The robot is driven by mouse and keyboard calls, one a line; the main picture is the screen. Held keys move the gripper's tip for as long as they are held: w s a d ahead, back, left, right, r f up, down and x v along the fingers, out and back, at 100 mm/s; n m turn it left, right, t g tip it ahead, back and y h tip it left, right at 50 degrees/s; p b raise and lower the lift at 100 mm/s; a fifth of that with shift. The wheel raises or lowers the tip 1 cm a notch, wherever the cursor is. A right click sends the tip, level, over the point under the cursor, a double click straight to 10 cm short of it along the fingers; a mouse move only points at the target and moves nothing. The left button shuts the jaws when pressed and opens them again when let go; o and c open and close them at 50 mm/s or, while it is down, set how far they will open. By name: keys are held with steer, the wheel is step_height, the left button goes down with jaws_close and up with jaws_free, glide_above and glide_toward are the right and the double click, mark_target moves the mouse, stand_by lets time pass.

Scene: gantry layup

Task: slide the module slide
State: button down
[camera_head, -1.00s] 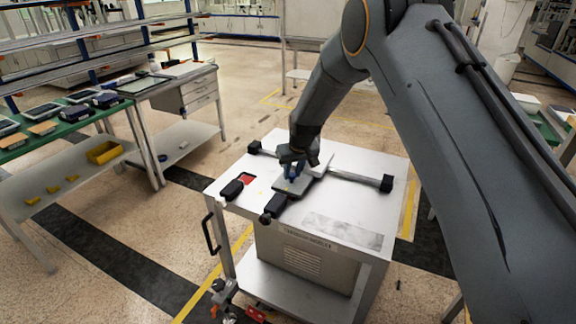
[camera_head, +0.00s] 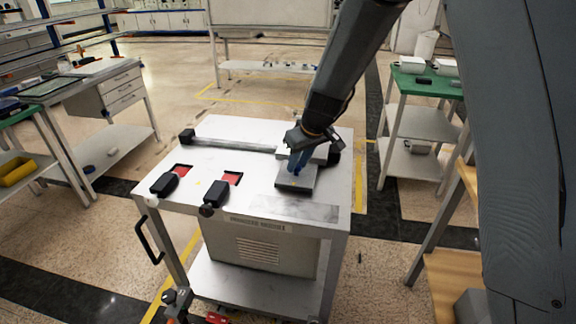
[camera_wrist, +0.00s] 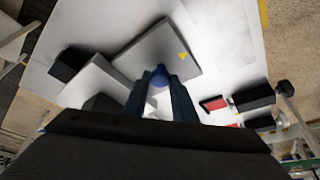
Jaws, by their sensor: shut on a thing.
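The module slide (camera_head: 296,182) is a flat grey plate with a small yellow mark and a blue knob. It sits at the right part of the rail (camera_head: 238,147) on the white cart top, close to the black right end block (camera_head: 334,158). My gripper (camera_head: 299,160) points down over the plate and is shut on the blue knob (camera_wrist: 160,76). In the wrist view the plate (camera_wrist: 163,42) lies just beyond my fingertips. The knob is partly hidden by the fingers.
Two black handles (camera_head: 165,183) with red patches (camera_head: 232,178) are at the cart top's front left. A black block (camera_head: 187,136) ends the rail at left. The rail's left stretch is clear. A green-topped table (camera_head: 425,82) stands at the right.

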steer(key=shift+d, duration=0.3)
steer(key=c, duration=1.6)
jaws_free()
steer(key=shift+d, duration=0.1)
steer(key=shift+c, duration=0.2)
steer(key=shift+o, duration=0.8)
steer(key=shift+d, duration=0.15)
steer(key=shift+a, duration=0.25)
steer(key=shift+s+r, duration=0.1)
steer(key=shift+r, duration=0.1)
steer(key=v, duration=0.7)
steer(key=shift+r+b, duration=0.15)
steer(key=shift+b, duration=0.3)
steer(key=shift+s+d, duration=0.1)
